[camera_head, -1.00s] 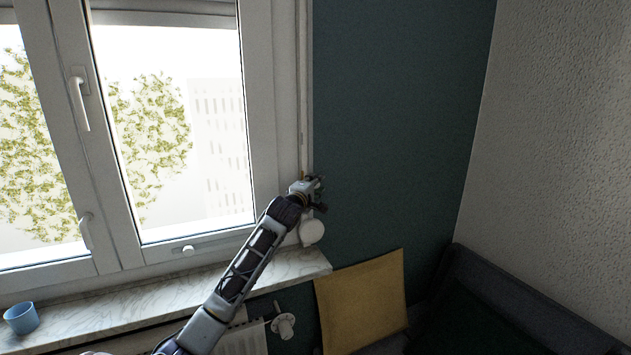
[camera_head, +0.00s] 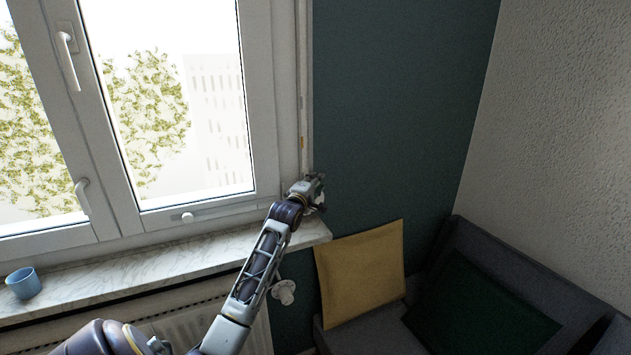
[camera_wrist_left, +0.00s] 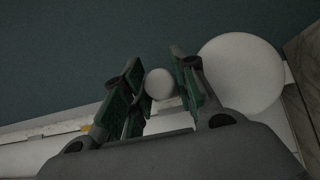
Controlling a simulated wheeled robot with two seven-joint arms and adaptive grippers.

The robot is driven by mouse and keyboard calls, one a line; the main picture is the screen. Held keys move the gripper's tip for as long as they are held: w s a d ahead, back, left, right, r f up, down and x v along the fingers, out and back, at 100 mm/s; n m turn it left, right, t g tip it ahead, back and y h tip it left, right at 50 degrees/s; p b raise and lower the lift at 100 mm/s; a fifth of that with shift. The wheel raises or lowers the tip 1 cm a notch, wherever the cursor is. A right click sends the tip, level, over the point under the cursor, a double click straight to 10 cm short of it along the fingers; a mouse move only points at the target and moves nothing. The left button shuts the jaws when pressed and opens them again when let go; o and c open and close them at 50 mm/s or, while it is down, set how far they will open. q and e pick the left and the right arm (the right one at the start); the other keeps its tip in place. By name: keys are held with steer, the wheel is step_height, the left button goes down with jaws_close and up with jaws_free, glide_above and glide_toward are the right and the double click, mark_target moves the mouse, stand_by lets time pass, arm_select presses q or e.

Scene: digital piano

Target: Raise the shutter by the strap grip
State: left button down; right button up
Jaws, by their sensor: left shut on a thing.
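The pale shutter strap (camera_head: 304,90) runs down the right edge of the window frame, with a small orange mark (camera_head: 302,143) on it. My left gripper (camera_head: 316,184) is at the strap's lower end, just above the sill's right corner. In the left wrist view, the fingers of my left gripper (camera_wrist_left: 160,90) are shut on a small white ball-shaped strap grip (camera_wrist_left: 160,83). A large white round disc (camera_wrist_left: 242,75) is just right of the fingers. My gripper largely hides this area in the head view. The shutter is not visible. My right gripper is not in view.
The marble sill (camera_head: 150,275) below the window holds a blue cup (camera_head: 24,283) at left. A radiator (camera_head: 180,328) with a white valve (camera_head: 285,291) is below. A yellow cushion (camera_head: 362,270) and dark sofa (camera_head: 520,285) stand at right. The teal wall (camera_head: 400,100) is clear.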

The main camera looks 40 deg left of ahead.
arm_select(q)
steer(key=shift+d+f, duration=0.1)
steer(key=shift+f, duration=0.6)
steer(key=c, duration=1.4)
jaws_free()
steer(key=shift+c, duration=0.2)
steer(key=shift+o, duration=1.3)
steer(key=shift+r, duration=0.3)
steer(key=shift+s, duration=0.15)
steer(key=v, duration=0.7)
steer(key=shift+s, duration=0.3)
